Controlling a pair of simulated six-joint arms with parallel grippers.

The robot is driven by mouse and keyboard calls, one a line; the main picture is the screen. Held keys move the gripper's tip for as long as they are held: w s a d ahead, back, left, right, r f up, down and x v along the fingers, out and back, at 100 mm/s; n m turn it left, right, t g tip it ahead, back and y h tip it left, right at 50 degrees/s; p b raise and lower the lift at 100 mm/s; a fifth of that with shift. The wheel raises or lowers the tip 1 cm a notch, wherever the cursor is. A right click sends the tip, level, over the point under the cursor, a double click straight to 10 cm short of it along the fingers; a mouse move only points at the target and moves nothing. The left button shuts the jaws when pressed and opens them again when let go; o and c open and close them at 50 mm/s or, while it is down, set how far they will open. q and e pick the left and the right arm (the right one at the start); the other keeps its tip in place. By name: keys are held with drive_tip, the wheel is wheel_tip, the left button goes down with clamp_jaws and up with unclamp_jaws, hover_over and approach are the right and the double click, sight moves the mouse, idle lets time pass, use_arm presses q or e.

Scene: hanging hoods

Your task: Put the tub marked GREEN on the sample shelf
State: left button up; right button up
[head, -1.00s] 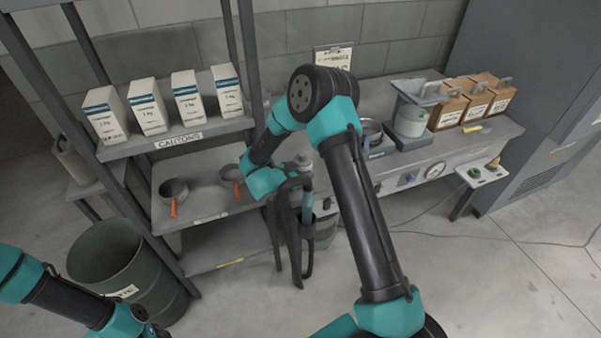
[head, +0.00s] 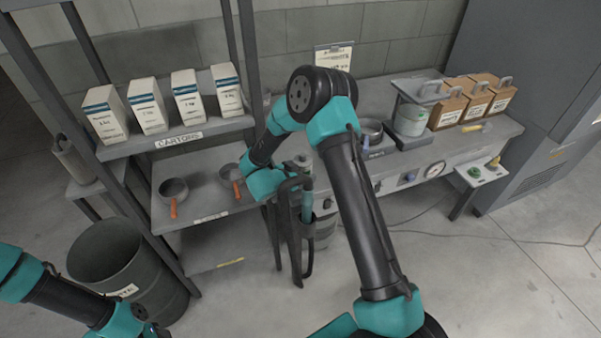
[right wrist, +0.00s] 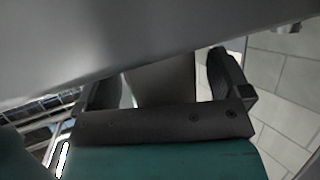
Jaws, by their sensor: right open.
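A shelf rack (head: 205,130) at the left holds several white cartons (head: 148,106). Its lower board carries two small pans (head: 174,190). A dark drum (head: 110,262) stands on the floor. Several brown boxes (head: 449,109) sit at the bench's right. Floor at the lower right is clear.

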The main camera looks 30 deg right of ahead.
drive_tip(key=v, duration=1.7)
drive_tip(key=shift+a+f, duration=0.2)
drive_tip(key=shift+a, duration=0.15)
drive_tip(key=shift+w, duration=0.1)
use_arm(q)
drive_tip(key=o, duration=1.1)
